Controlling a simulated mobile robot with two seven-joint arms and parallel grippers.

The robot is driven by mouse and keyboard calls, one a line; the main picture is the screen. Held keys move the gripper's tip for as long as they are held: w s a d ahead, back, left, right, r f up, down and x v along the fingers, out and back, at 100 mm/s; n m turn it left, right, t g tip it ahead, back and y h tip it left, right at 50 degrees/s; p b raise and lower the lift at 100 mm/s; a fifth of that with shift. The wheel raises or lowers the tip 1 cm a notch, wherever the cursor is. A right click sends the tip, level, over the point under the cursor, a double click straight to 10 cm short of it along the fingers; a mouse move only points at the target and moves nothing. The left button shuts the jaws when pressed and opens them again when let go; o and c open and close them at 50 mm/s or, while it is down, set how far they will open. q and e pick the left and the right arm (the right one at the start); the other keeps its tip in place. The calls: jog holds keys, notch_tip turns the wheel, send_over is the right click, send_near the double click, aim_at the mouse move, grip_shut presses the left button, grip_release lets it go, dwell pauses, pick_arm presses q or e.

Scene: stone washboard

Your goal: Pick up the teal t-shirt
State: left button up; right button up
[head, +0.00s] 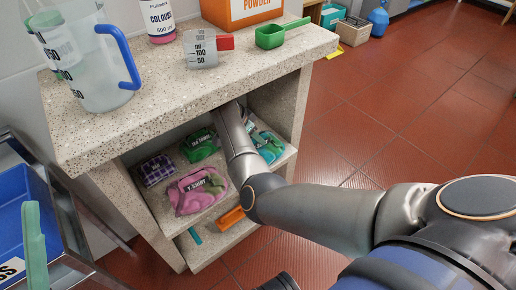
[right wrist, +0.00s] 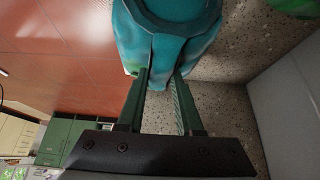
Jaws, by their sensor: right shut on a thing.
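The teal t-shirt (head: 268,146) lies folded on the upper shelf inside the stone washboard, at the right end of the clothes row. My right arm reaches into that shelf and covers part of it in the head view. In the right wrist view the teal cloth (right wrist: 165,30) fills the top middle. My right gripper (right wrist: 161,76) is shut on the near edge of the t-shirt, with a fold of cloth between its fingertips. In the head view the fingertips are hidden under the washboard top. My left gripper is not in view.
A pink t-shirt (head: 196,192), a green garment (head: 199,146) and a checked purple garment (head: 157,169) share the shelf (head: 220,208). Above, the stone top (head: 160,108) holds a jug (head: 95,75), a measuring cup (head: 201,50) and a green scoop (head: 270,37). Red floor at right is open.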

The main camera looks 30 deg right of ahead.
grip_shut()
dwell(0.8)
